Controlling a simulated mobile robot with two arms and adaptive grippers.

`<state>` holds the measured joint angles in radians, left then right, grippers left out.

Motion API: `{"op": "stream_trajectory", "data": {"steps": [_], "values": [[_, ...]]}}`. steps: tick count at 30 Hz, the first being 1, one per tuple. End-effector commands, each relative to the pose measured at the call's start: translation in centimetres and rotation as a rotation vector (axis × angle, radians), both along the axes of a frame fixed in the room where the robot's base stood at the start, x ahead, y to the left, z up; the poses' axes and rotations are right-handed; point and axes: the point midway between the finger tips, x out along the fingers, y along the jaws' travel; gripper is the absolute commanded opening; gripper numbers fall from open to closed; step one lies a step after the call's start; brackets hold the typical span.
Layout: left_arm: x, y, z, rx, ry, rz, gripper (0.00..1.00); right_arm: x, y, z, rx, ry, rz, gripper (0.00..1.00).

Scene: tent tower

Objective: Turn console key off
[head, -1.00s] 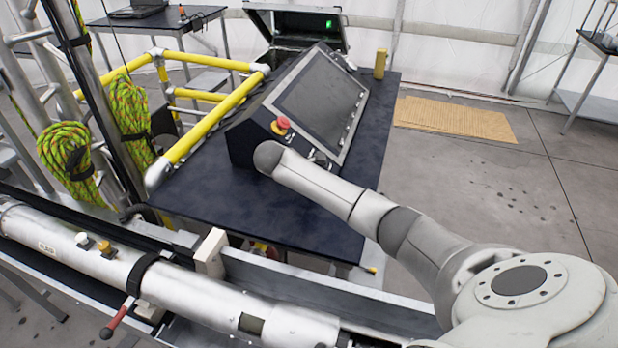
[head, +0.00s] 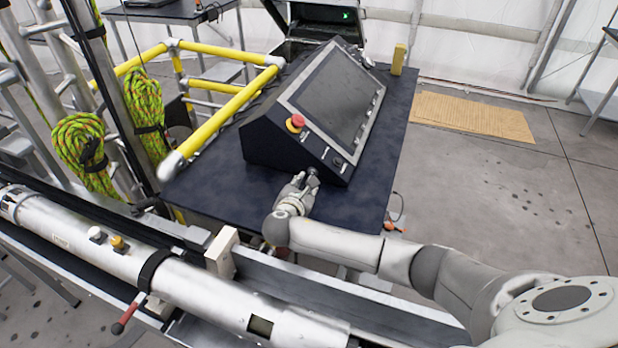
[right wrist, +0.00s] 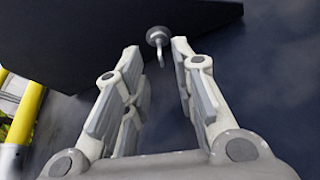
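The console (head: 290,150) is a dark wedge-shaped box with a sloped screen (head: 333,92) and a red emergency button (head: 295,123) on its front panel. In the right wrist view a small metal key (right wrist: 157,40) with a round base sticks out from the dark console side (right wrist: 100,30). My right gripper (head: 306,180) is close to the lower front of the console. In the right wrist view my right gripper (right wrist: 157,50) is open, its two fingers apart. The key appears in the gap near the fingertips, with no clear contact. My left gripper is not in view.
The console stands on a dark table (head: 215,195). A large silver cylinder (head: 190,280) lies in front. A yellow object (head: 399,58) stands at the table's back right.

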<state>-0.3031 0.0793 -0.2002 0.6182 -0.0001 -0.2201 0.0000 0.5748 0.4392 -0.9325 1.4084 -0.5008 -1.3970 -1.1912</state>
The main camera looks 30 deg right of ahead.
Motion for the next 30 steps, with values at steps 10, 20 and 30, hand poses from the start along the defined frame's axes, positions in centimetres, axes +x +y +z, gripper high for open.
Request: {"op": "stream_trajectory", "data": {"steps": [10,20,30], "values": [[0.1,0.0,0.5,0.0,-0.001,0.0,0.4,2.9,-2.5,-1.5,0.001,0.002,-0.001,0.25],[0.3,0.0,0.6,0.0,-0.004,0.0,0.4,3.5,-3.0,-1.9,0.003,0.001,-0.001,0.25],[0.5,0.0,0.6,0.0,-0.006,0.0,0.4,3.5,-3.0,-1.9,0.002,0.001,-0.001,0.01]]}}
